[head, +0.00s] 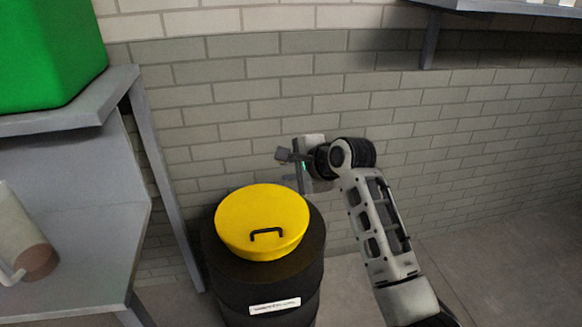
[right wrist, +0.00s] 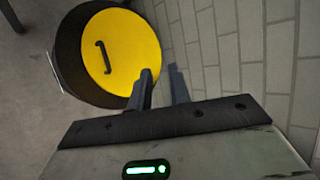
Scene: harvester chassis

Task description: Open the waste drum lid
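The waste drum (head: 263,290) is black with a white label and stands on the floor against the brick wall. Its round yellow lid (head: 245,210) lies over the top, with a black bar handle (head: 267,234) near the front. My right gripper (head: 284,155) is above and behind the lid, near the wall, and is not touching it. In the right wrist view the two fingers (right wrist: 161,76) stand a little apart with nothing between them. The lid (right wrist: 130,50) and its handle (right wrist: 103,57) show beyond them, upper left. My left gripper is out of view.
A grey bench (head: 75,220) stands left of the drum, with a beige cylindrical container (head: 18,235) on it. A green bin (head: 45,50) sits on its upper shelf. A wall shelf (head: 500,8) is at upper right. The floor at right is clear.

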